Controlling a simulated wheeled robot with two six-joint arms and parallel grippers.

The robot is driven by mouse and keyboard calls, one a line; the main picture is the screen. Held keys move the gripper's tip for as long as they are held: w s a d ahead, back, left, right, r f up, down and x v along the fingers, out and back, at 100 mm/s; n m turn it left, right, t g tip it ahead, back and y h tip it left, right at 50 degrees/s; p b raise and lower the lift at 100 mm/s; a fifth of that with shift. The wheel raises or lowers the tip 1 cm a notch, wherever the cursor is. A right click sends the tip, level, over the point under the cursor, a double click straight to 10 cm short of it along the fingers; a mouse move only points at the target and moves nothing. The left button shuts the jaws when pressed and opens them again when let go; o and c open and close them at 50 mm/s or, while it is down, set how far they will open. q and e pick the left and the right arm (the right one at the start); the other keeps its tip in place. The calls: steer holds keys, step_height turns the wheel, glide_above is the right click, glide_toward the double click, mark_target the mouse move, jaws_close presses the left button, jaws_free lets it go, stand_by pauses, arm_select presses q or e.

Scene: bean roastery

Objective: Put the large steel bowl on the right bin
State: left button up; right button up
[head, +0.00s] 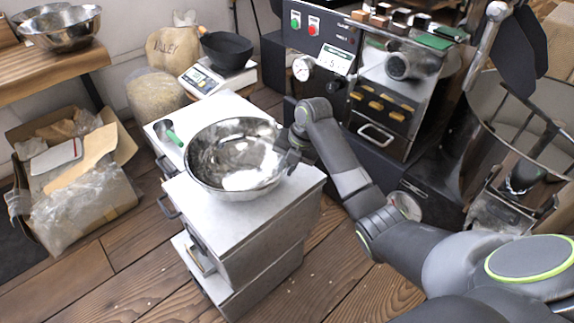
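The large steel bowl (228,158) is shiny, wide and upright, over the white top of the nearer bin (225,224). I cannot tell if its underside touches that top. A second white-topped bin (161,131) stands just behind and to the left, its top partly hidden by the bowl. My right gripper (289,155) is at the bowl's right rim, pointing down. Its fingers are small and dark against the steel, so I cannot tell whether they are closed on the rim. My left gripper is out of view.
A green-handled scoop (174,138) lies on the farther bin. Behind are a scale (203,79) with a black pan and a roasting machine (385,95). A cardboard box (75,180) sits on the floor at left. The nearer bin's front top is clear.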

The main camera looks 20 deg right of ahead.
steer(key=shift+o, duration=1.1)
